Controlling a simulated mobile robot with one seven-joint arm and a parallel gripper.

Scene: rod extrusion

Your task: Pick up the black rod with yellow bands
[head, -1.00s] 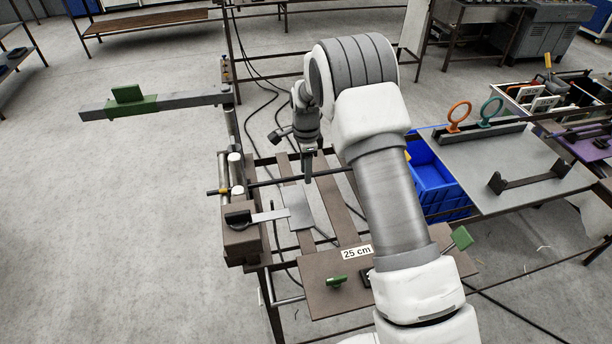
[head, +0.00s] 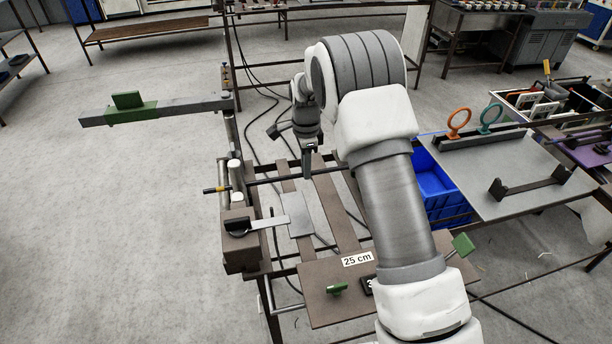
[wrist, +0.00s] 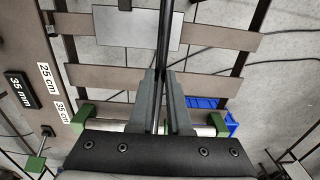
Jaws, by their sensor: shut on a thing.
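The black rod with yellow bands (head: 262,181) lies roughly level across the dark frame in the head view. A yellow band shows near its left end, and that end reaches past the upright post. My gripper (head: 307,176) points down on the rod's middle part. In the wrist view the rod (wrist: 165,30) runs up the picture from between the fingertips, and my gripper (wrist: 162,76) is shut on it. Its right part is hidden behind my arm in the head view. I cannot tell whether the rod is clear of its supports.
A post with metal cylinders (head: 235,172) and a brown block with a lever (head: 239,238) stand at the rod's left. A grey plate (head: 299,212) and a "25 cm" board (head: 325,305) lie nearer. A blue crate (head: 432,187) and a grey table (head: 505,170) are right.

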